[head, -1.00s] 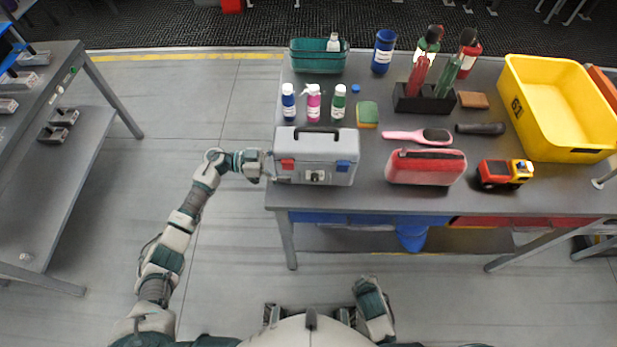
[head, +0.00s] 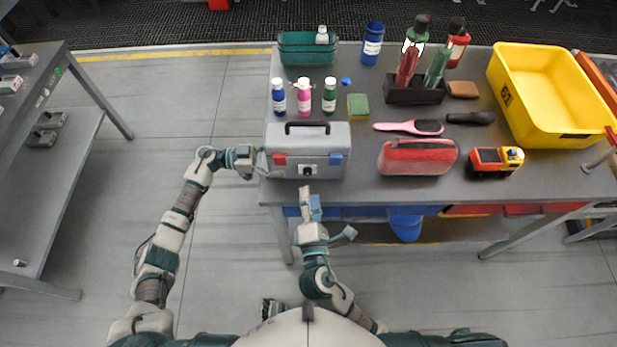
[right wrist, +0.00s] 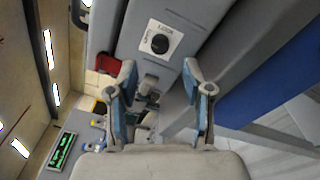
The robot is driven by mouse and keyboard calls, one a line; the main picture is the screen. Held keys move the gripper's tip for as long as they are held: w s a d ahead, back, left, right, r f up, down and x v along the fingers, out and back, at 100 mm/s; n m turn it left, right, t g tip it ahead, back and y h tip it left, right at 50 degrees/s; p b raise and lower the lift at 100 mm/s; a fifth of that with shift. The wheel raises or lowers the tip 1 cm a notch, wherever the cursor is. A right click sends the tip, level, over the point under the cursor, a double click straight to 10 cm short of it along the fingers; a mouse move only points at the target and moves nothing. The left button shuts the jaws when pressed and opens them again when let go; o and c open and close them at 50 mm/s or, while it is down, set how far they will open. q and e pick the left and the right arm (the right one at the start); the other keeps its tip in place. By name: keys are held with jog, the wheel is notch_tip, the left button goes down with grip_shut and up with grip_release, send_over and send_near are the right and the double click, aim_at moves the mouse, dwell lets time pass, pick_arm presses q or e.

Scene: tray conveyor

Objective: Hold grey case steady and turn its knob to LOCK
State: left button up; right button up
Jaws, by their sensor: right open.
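The grey case (head: 340,141) with a black handle, a red latch and a blue latch stands near the table's front edge. Its dark round knob (head: 307,171) is on a white plate on the front face. In the right wrist view the knob (right wrist: 160,44) shows with lettering around it; I cannot tell which way it points. My left gripper (head: 252,162) is at the case's left side; its fingers are too small to read. My right gripper (head: 310,203) is in front of and below the knob, apart from it. Its open, empty fingers (right wrist: 160,76) show in the right wrist view.
A red pouch (head: 418,158) and a toy truck (head: 495,161) lie right of the case. Several bottles, a sponge (head: 358,106) and a teal basket (head: 307,55) stand behind it. A yellow bin (head: 545,112) is at the right. The table edge (head: 400,198) runs below the case.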

aim_at(308, 175)
jog(key=w, duration=0.6)
jog(key=shift+a, duration=0.2)
grip_shut()
